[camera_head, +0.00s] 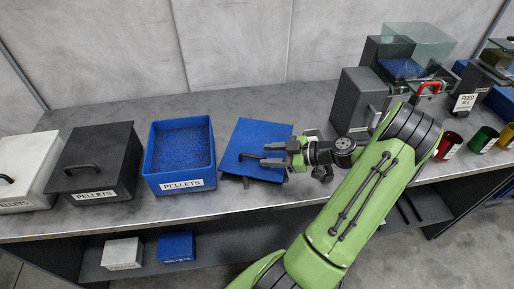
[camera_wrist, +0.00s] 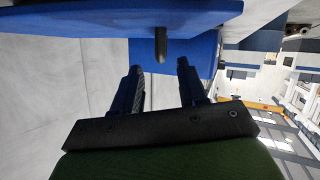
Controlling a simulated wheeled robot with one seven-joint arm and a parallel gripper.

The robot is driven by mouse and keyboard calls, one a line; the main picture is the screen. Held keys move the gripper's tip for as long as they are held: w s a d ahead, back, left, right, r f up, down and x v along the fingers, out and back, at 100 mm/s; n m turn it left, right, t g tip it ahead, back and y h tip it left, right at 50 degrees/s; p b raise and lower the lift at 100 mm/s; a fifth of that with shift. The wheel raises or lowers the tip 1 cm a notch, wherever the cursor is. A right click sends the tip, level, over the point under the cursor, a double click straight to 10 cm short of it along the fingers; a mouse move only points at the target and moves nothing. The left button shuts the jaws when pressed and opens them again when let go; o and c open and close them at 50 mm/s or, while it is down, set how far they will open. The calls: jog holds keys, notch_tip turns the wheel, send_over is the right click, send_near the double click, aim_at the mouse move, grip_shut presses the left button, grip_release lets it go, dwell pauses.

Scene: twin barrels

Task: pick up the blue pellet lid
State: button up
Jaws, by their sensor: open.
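The blue pellet lid (camera_head: 262,132) is a flat blue plate right of the open blue pellet box (camera_head: 181,182). It lies tilted in the picture at the bench's middle; I cannot tell whether it rests flat on the bench. My gripper (camera_head: 268,155) is over the lid's lower right part, with its fingers pointing left and partly covering it. In the wrist view my gripper (camera_wrist: 158,72) is open, with nothing between its fingers. A blue panel (camera_wrist: 90,20), which looks like the lid, crosses the top of that view, with a dark handle-like bar (camera_wrist: 160,44) just beyond the fingertips.
A black lidded pellet box (camera_head: 88,160) and a white one (camera_head: 25,170) stand at the left. Dark grey units (camera_head: 357,98) stand at the back right. Red, green and yellow cups (camera_head: 449,146) are at the right. Small boxes (camera_head: 122,254) sit on the lower shelf.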

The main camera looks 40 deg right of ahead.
aim_at(253, 156)
jog(key=x, duration=0.6)
jog(key=shift+w+a, duration=0.1)
jog(key=shift+a, duration=0.05)
grip_shut()
